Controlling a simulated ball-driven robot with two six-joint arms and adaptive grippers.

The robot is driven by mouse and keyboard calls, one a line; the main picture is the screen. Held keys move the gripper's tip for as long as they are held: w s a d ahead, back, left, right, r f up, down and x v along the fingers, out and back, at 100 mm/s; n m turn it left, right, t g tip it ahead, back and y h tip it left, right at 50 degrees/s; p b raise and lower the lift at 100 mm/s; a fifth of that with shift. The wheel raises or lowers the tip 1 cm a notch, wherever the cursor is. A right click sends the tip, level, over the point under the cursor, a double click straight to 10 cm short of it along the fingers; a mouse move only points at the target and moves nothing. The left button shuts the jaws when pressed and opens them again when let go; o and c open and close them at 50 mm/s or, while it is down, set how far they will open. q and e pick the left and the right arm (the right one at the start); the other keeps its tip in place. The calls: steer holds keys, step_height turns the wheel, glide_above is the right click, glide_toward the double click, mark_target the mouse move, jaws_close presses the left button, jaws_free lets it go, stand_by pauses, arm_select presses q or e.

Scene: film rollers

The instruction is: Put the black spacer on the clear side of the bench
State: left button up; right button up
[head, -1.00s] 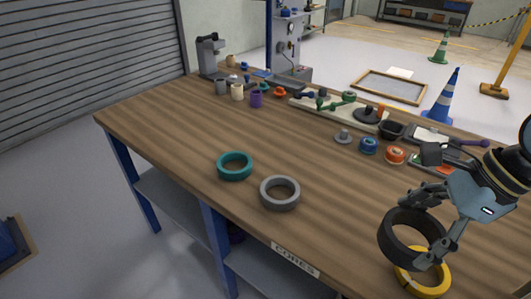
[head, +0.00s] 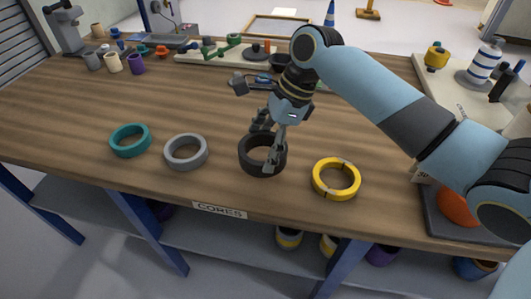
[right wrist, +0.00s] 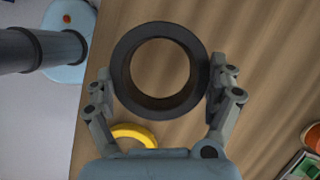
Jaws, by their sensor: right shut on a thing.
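The black spacer (head: 249,163) is a thick dark ring. My right gripper (head: 263,148) is shut on it, with one finger on each side of its outer wall. The right wrist view shows the black spacer (right wrist: 121,70) between the two fingertips (right wrist: 160,77), its hole facing the camera. In the head view it is at or just above the bench (head: 190,108), between a grey ring (head: 186,167) and a yellow ring (head: 345,194). I cannot tell if it touches the wood. My left gripper is not in view.
A teal ring (head: 130,153) lies left of the grey ring. Cups, small parts and a long pale tray stand along the back. The middle left of the bench is bare. The front edge carries a CORES label (head: 219,210). A dark tray with an orange thing (head: 459,207) is at right.

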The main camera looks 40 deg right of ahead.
step_height(320, 180, down, 3)
steer(key=shift+f, duration=0.15)
steer(key=shift+s, duration=0.1)
steer(key=o, duration=1)
steer(key=p+v, duration=0.1)
steer(key=v, duration=1.1)
steer(key=shift+p, duration=0.3)
steer(key=shift+s, duration=0.1)
